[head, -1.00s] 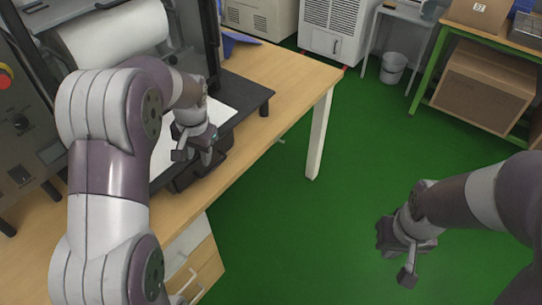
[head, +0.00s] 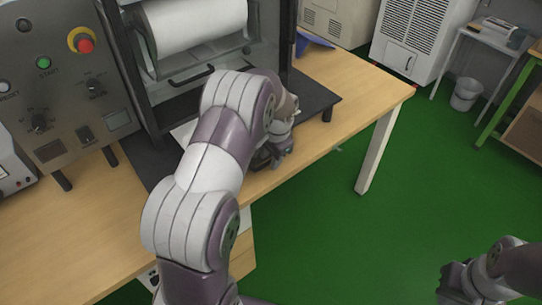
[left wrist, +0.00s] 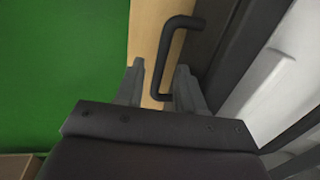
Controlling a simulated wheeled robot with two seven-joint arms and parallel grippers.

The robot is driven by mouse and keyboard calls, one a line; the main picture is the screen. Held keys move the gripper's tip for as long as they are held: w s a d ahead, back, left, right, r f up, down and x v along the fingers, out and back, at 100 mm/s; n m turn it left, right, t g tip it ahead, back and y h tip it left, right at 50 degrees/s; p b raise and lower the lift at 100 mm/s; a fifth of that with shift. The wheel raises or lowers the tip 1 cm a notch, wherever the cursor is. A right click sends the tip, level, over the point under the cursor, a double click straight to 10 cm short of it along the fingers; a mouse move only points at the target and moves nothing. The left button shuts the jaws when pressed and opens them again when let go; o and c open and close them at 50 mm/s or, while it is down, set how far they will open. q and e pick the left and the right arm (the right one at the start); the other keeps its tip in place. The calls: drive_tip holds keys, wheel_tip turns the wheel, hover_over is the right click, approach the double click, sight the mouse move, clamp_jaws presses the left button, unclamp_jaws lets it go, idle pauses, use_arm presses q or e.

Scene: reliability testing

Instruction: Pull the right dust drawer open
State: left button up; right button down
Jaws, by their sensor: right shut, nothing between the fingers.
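The dust drawer front (left wrist: 203,48) is a dark panel under the machine's black base; it shows in the left wrist view with a black bar handle (left wrist: 170,52). In the head view my arm covers most of the drawer. My left gripper (left wrist: 160,70) is open, its two fingers pointing at the handle. The near end of the handle lies between the fingertips in the picture; I cannot tell if they touch it. In the head view the left gripper (head: 277,150) is low at the machine's front edge. My right gripper (head: 452,283) is shut and empty over the green floor.
The machine stands on a wooden table (head: 365,90) with a white leg (head: 378,150). A control panel (head: 70,95) with a red button is at left. A blue object (head: 313,43) lies behind.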

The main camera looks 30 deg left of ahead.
use_arm(q)
clamp_jaws()
drive_tip(key=shift+d, duration=0.15)
drive_tip(key=s+d, duration=0.3)
drive_tip(key=d, duration=0.5)
drive_tip(key=s+d+p, duration=0.1)
drive_tip(key=s+d, duration=0.3)
drive_tip(key=d, duration=0.4)
drive_tip(key=shift+d+p, duration=0.3)
drive_tip(key=shift+d, duration=0.1)
unclamp_jaws()
wheel_tip(320, 180, up, 12)
drive_tip(key=d+p, duration=0.1)
drive_tip(key=d, duration=0.1)
drive_tip(key=shift+s+r, duration=0.25)
drive_tip(key=shift+s, duration=0.15)
